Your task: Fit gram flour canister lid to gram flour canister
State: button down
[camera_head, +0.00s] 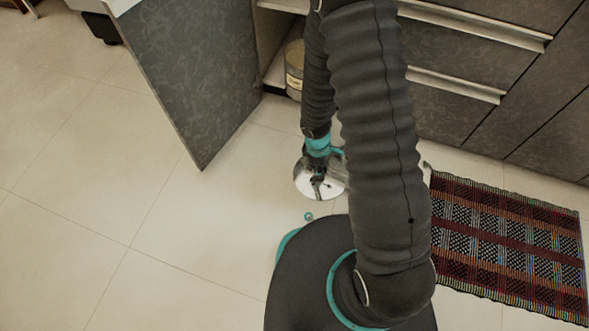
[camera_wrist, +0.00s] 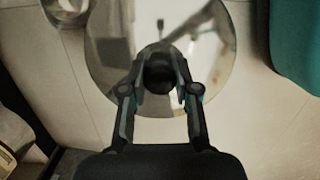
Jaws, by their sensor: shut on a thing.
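The gram flour canister lid is a shiny round metal disc (camera_head: 304,184) with a dark knob at its centre. It also shows in the wrist view (camera_wrist: 215,75). My gripper (camera_head: 317,180) is shut on the knob, with a finger on each side of it in the wrist view (camera_wrist: 158,90). The lid is held over the tiled floor, apart from the canister. The gram flour canister (camera_head: 294,82) is a pale cylinder with a label, standing low in the open cabinet. My arm partly hides it. A yellowish, labelled part, seemingly the canister, shows at the wrist view's lower left edge (camera_wrist: 6,162).
The open grey cabinet door (camera_head: 200,75) stands left of the canister. Closed drawers (camera_head: 460,100) are at right. A striped woven mat (camera_head: 510,245) lies on the floor at right. A round metallic object (camera_wrist: 65,10) shows at the wrist view's top left. Floor at left is clear.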

jog(key=w+a+f, duration=0.4)
jog(key=w+a, duration=0.1)
jog(key=w+a+f, duration=0.2)
jog(key=a+f, duration=0.1)
jog(key=shift+w+a, duration=0.2)
jog(key=shift+w, duration=0.1)
jog(key=shift+f+b, duration=0.35)
jog(key=shift+f, duration=1.35)
jog(key=shift+f, duration=0.1)
jog(key=shift+f, duration=0.15)
jog(key=c, duration=0.9)
grip_release()
jog(key=shift+o, duration=0.2)
notch_tip(320, 180, up, 14)
jog(key=w+a+p, duration=0.1)
jog(key=a+p, duration=0.1)
jog(key=shift+w+p, duration=0.2)
jog(key=shift+p, duration=0.1)
